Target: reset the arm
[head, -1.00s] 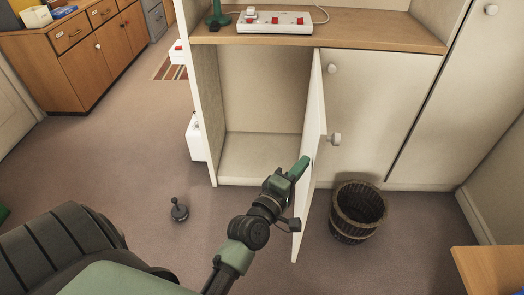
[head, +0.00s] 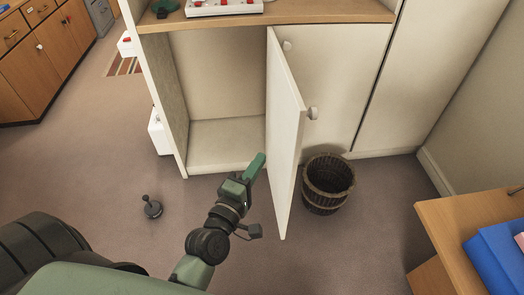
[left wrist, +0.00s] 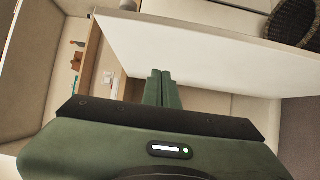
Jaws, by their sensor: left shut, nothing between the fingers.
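My left gripper (head: 256,166) is green, shut and empty. It is just left of the open white cabinet door (head: 287,130), on the door's inner side, in front of the open compartment (head: 225,140). In the left wrist view my shut fingertips (left wrist: 161,74) point toward the white door panel (left wrist: 200,55). I cannot tell whether they touch it. My right gripper is not in view.
A dark wicker basket (head: 328,184) stands on the floor right of the door. A small black object (head: 152,207) with a knob is on the floor at left. A wooden desk (head: 450,225) with a blue item (head: 500,258) is at right. Carpet is clear around the black object.

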